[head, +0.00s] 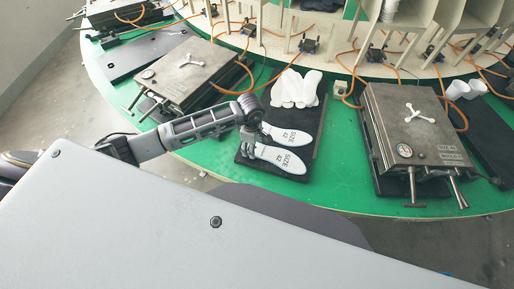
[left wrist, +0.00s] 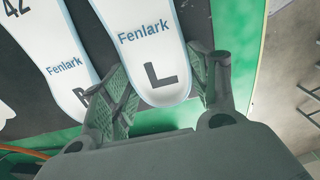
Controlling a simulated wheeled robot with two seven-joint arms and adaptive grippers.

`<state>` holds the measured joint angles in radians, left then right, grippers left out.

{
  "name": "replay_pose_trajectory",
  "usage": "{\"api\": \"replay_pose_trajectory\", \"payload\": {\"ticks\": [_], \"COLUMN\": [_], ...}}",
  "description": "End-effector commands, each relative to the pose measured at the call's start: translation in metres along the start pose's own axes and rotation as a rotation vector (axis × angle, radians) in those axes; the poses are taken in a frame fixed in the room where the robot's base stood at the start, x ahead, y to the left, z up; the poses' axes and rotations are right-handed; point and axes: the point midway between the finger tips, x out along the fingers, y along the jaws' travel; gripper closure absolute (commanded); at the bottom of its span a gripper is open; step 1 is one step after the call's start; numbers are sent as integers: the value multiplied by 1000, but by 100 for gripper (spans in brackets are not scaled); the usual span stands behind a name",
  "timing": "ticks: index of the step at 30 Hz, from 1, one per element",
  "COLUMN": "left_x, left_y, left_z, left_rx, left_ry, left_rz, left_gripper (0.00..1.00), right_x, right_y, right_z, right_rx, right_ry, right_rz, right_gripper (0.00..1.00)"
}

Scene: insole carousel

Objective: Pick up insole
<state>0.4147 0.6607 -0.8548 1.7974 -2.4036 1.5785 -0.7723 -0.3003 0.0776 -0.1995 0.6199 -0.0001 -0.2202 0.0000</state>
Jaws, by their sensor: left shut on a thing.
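Two white insoles printed "SIZE 42" lie side by side over a black board (head: 247,172) in the head view. The near insole (head: 285,159) has its heel at my left gripper (head: 250,146); the far insole (head: 292,136) lies just behind it. In the left wrist view my left gripper (left wrist: 165,92) has its fingers on both sides of the heel of the "L" insole (left wrist: 150,35), shut on it. The "R" insole (left wrist: 66,62) lies left, beside the left finger. I cannot tell whether the held insole is lifted off the board. My right gripper is not in view.
Several white rounded pieces (head: 296,88) sit at the board's far end. Metal presses with gauges stand left (head: 185,72) and right (head: 410,130) on the green round table (head: 220,160). Orange hoses run between them. Green surface is free in front of the board.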

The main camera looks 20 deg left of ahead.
Motion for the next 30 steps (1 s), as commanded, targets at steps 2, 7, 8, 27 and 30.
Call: {"api": "replay_pose_trajectory", "payload": {"ticks": [2, 7, 8, 27, 30], "left_x": [-5, -24, -28, -96, -97], "left_y": [1, 1, 1, 0, 0], "left_z": [0, 0, 0, 0, 0], "left_rx": [1, 2, 1, 1, 1], "left_ry": [0, 0, 0, 0, 0], "left_rz": [2, 3, 4, 1, 1], "left_gripper": [62, 62, 62, 62, 62], "right_x": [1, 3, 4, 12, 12], "right_y": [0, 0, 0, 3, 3], "right_z": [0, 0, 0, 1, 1], "right_rx": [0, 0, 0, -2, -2], "right_ry": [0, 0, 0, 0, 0], "right_rz": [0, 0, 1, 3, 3], "right_gripper": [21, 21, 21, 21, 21]}}
